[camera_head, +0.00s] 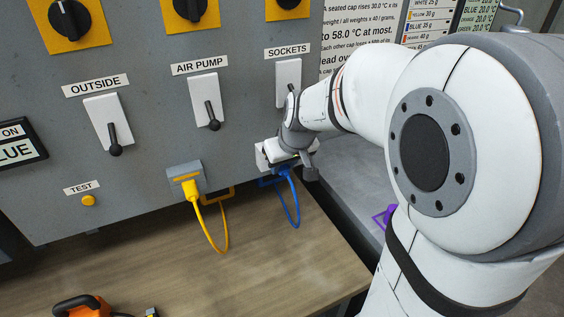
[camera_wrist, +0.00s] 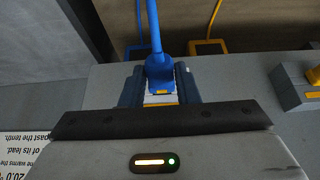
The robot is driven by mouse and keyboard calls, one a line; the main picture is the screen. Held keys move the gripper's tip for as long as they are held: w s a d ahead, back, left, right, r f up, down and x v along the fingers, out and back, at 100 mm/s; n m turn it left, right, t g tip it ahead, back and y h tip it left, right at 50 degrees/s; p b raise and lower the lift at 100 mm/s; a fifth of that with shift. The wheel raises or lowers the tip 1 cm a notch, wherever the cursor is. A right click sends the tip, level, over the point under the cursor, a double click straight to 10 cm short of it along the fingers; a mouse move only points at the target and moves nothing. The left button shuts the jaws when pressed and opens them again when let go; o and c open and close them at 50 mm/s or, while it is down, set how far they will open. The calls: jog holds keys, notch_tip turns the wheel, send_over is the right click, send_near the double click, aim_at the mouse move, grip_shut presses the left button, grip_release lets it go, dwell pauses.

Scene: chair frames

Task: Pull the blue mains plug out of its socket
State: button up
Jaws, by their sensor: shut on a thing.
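The blue mains plug (camera_head: 283,171) is at the lower right of the grey panel in the head view, with its blue cord (camera_head: 294,206) hanging in a loop. The wrist view shows the plug (camera_wrist: 160,70) between the two fingers of my gripper (camera_wrist: 159,88). My gripper (camera_head: 292,155) is shut on the plug, close to the panel. A pale block, probably its socket (camera_head: 262,157), shows beside the gripper and is mostly covered by it. I cannot tell whether the plug is still seated in the socket.
A yellow plug (camera_head: 190,188) with a yellow cord sits in a grey socket to the left. The SOCKETS lever switch (camera_head: 289,82) is above my gripper. A wooden bench (camera_head: 190,265) lies below, with an orange and black tool (camera_head: 82,306) at its front.

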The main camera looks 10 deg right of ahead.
jog(key=shift+s+d+b, duration=0.25)
jog(key=shift+s+b, duration=0.05)
jog(key=shift+s, duration=0.9)
jog(key=shift+s+d+b, duration=0.25)
jog(key=shift+s+b, duration=0.05)
jog(key=shift+s, duration=0.85)
jog(key=shift+r, duration=0.1)
